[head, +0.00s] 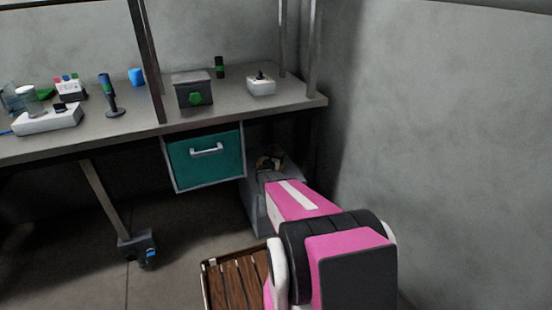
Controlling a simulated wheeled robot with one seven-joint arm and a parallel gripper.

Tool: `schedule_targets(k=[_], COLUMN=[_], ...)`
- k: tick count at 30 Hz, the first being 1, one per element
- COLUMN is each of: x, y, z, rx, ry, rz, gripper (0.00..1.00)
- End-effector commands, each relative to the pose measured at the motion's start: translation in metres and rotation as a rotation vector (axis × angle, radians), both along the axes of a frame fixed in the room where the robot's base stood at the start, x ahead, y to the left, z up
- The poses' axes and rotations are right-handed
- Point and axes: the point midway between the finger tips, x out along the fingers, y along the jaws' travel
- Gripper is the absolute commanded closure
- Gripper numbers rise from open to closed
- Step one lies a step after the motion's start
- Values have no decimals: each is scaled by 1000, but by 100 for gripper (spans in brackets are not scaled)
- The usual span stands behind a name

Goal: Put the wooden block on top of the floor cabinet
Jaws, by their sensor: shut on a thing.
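The grey floor cabinet (255,211) stands on the floor under the right end of the workbench, partly hidden behind my pink arm. My gripper (268,162) is small and dark at the far end of my arm, over the cabinet's top. It is shut on a small tan piece, which looks like the wooden block (264,161). The block is mostly hidden by the gripper. I cannot tell whether it touches the cabinet top or hangs just above it.
The workbench (135,125) overhangs the area, with a teal drawer (205,160) beneath it, left of my gripper. A post rises near its right corner. A brown slatted wooden thing (233,283) is at the bottom. A grey wall (450,150) bounds the right.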

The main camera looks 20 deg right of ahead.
Motion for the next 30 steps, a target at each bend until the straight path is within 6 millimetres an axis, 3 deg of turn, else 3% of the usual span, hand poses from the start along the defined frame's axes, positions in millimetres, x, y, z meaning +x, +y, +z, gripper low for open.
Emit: schedule_targets(k=[14, 15, 16, 25, 30], x=[0, 0, 0, 0, -17], y=[0, 0, 0, 0, 15], z=[-11, -11, -11, -7, -6], rx=[-1, -1, -1, -1, -1], ry=[-1, -1, -1, -1, 0], rz=[-1, 0, 0, 0, 1], gripper=[64, 4, 0, 0, 0])
